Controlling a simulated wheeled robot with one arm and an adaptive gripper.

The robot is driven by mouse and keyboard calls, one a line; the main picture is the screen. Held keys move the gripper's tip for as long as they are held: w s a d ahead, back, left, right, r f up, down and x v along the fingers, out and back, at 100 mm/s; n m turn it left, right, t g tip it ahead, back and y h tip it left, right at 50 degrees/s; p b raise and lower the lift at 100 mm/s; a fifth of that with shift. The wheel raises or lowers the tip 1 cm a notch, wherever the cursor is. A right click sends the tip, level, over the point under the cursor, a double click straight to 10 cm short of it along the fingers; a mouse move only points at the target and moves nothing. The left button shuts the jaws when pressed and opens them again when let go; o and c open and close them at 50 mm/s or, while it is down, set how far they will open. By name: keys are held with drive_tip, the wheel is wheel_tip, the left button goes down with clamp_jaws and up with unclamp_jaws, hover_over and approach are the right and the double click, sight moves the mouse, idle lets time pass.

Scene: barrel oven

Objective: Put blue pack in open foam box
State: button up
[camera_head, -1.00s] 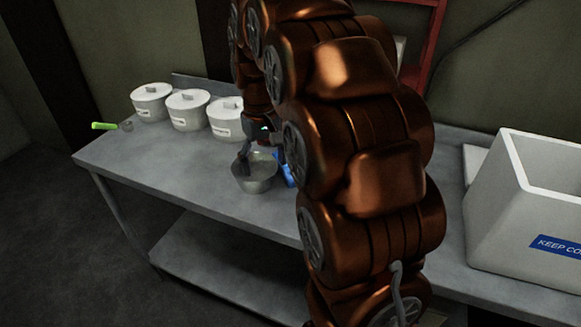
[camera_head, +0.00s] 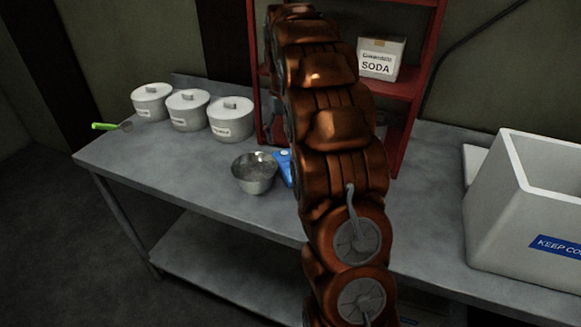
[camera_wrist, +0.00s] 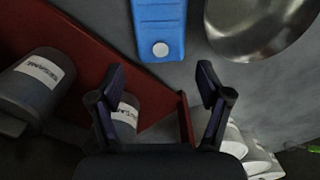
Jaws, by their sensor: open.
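The blue pack (camera_head: 285,167) lies on the metal table, close to the right side of a steel bowl and partly hidden by my arm in the head view. In the wrist view the blue pack (camera_wrist: 160,25) is at the top, with a white round spot at its near end. My gripper (camera_wrist: 164,80) is open and empty, its fingertips apart from the pack. My arm hides the gripper in the head view. The white foam box (camera_head: 495,205) stands open at the table's right end, with a blue label on its front.
The steel bowl (camera_head: 254,173) sits beside the pack. Several white lidded pots, such as this one (camera_head: 231,119), line the table's back. A red shelf (camera_head: 410,85) holds a soda box (camera_head: 381,58). A white lid-like slab (camera_head: 474,160) lies behind the foam box. The table's front left is clear.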

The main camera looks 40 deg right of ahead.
sight(286, 156)
drive_tip(key=shift+s+f, duration=0.1)
drive_tip(key=shift+f, duration=0.75)
drive_tip(key=shift+s+a+f+p, duration=0.15)
drive_tip(key=shift+s+f+p, duration=0.15)
drive_tip(key=shift+f, duration=0.4)
drive_tip(key=f, duration=0.2)
drive_tip(key=shift+s+f+p, duration=0.2)
drive_tip(key=shift+f+p, duration=0.15)
drive_tip(key=shift+f, duration=0.05)
drive_tip(key=shift+w+f, duration=0.1)
drive_tip(key=shift+f, duration=0.35)
drive_tip(key=c, duration=1.2)
drive_tip(key=shift+r, duration=0.1)
